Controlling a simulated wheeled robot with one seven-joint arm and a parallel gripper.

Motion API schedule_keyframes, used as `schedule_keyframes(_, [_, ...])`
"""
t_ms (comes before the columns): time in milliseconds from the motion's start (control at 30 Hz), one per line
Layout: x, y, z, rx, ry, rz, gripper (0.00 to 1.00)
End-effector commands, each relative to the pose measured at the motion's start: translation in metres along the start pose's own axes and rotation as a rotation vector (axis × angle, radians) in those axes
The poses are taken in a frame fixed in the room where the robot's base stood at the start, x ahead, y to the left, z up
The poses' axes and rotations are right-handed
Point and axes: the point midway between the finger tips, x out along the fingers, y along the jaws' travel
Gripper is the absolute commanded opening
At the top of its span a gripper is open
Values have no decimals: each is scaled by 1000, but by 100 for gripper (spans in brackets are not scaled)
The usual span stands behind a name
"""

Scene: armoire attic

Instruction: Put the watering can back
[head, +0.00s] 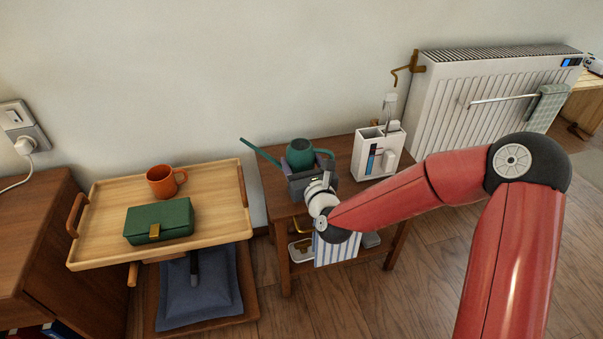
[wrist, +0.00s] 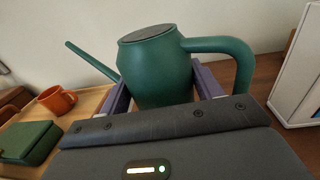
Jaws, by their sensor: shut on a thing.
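A green watering can (head: 298,154) with a long spout is over the small wooden side table (head: 339,150) in the head view. In the wrist view the watering can (wrist: 160,70) is upright, its spout to the left and its handle to the right. My gripper (head: 308,178) is shut on the can, with its purple-grey fingers on either side of the body in the wrist view (wrist: 165,95). The gripper body hides the can's base, so I cannot tell whether it touches the tabletop.
A white caddy (head: 378,151) stands right of the can on the table. At left, a wooden tray (head: 103,225) holds an orange mug (head: 162,181) and a green box (head: 160,221). A radiator (head: 490,98) and wall lie behind.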

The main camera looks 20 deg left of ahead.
Motion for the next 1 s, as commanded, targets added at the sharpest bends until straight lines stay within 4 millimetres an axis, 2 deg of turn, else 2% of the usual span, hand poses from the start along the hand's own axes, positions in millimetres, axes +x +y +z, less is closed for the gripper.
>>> schedule_keyframes(200, [0,1,-29,1,-3,2,33])
schedule_keyframes(633, [0,0,-36,0,-5,1,33])
schedule_keyframes(667, [0,0,-38,1,1,1,66])
schedule_keyframes(700, [0,0,-37,0,1,1,71])
schedule_keyframes(833, [0,0,-37,0,1,1,86])
schedule_keyframes(1000, [0,0,-37,1,1,1,86])
